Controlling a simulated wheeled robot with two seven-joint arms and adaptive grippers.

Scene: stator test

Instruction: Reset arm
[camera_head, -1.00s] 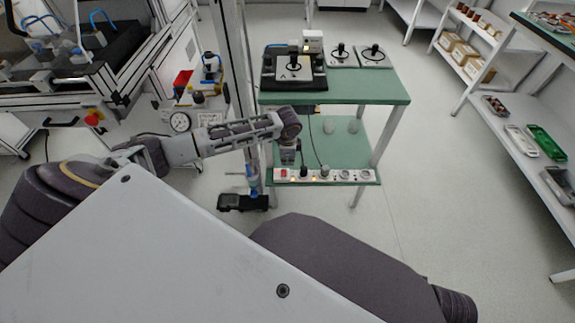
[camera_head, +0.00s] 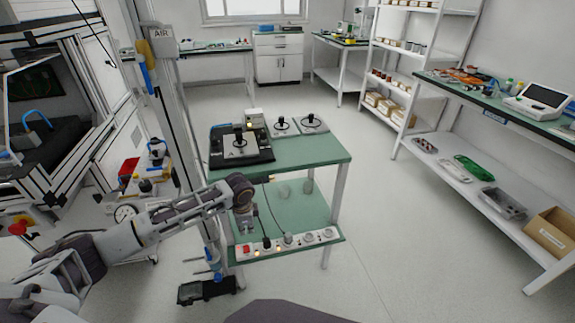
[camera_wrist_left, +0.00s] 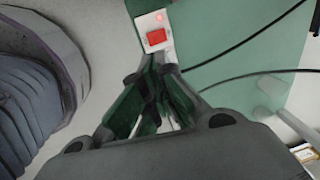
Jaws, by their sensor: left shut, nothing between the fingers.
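My left arm comes in from the left in the head view, and its gripper (camera_head: 246,226) points down at the left end of the power strip (camera_head: 290,244) on the green table's lower shelf. The strip's red switch (camera_head: 245,249) is just below the gripper; I cannot tell whether they touch. In the left wrist view the shut, empty fingers (camera_wrist_left: 158,62) point toward the red switch (camera_wrist_left: 156,38), with a small lit red lamp beside it. My right gripper is not in view.
The green table (camera_head: 310,152) carries a black device (camera_head: 240,150) and two round-topped units on white plates. A metal post (camera_head: 165,110) stands left of it. Shelving and a long bench (camera_head: 500,110) stand at the right. The floor (camera_head: 400,240) between is clear.

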